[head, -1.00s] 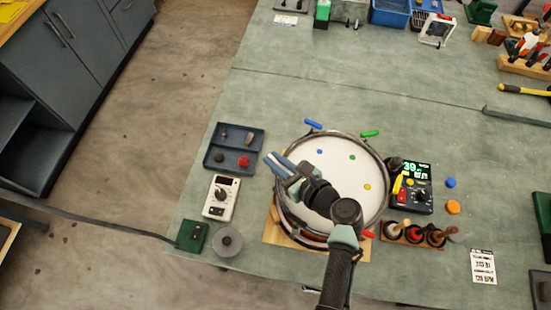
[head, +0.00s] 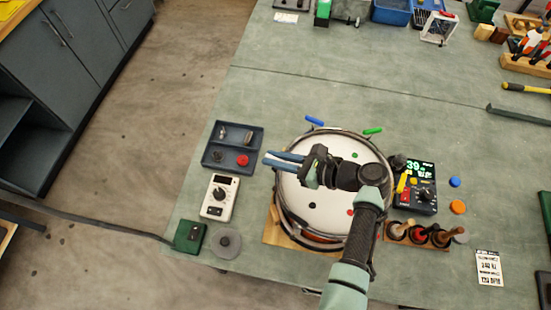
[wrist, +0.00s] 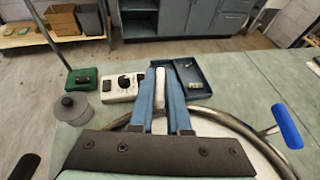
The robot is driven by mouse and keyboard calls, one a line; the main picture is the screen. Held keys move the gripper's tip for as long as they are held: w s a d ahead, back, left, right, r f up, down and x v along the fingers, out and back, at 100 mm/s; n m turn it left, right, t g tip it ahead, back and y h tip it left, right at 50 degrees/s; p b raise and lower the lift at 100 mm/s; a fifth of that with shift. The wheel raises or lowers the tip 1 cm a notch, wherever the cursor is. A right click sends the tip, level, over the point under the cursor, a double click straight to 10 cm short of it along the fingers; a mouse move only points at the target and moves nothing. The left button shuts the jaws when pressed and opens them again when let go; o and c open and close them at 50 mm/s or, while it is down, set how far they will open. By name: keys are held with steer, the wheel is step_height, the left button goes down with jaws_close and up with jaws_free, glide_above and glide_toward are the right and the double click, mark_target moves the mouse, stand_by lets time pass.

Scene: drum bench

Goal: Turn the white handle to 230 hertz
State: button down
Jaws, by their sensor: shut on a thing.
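A round drum with a white head (head: 325,212) stands on the bench. My gripper (head: 272,158) reaches over it, its blue fingers pointing left across the upper-left rim. In the wrist view, the white handle (wrist: 160,88) lies between the blue fingers, and my gripper (wrist: 161,75) is shut on it.
A blue handle (head: 314,120) and a green handle (head: 372,131) stick out from the far rim. A dark tray (head: 228,162), a white meter (head: 218,197) and a green box (head: 189,237) stand left. A rack of mallets (head: 425,240) stands right. The bench behind the drum is mostly clear.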

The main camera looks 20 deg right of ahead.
steer(key=shift+n+g+y+b, duration=0.35)
steer(key=shift+n+g+y, duration=0.15)
steer(key=shift+n+y, duration=0.1)
steer(key=c, duration=0.9)
jaws_free()
steer(key=shift+d, duration=0.1)
steer(key=b+v, duration=0.2)
steer(key=v, duration=1.1)
steer(key=shift+w+b, duration=0.1)
steer(key=shift+b, duration=0.25)
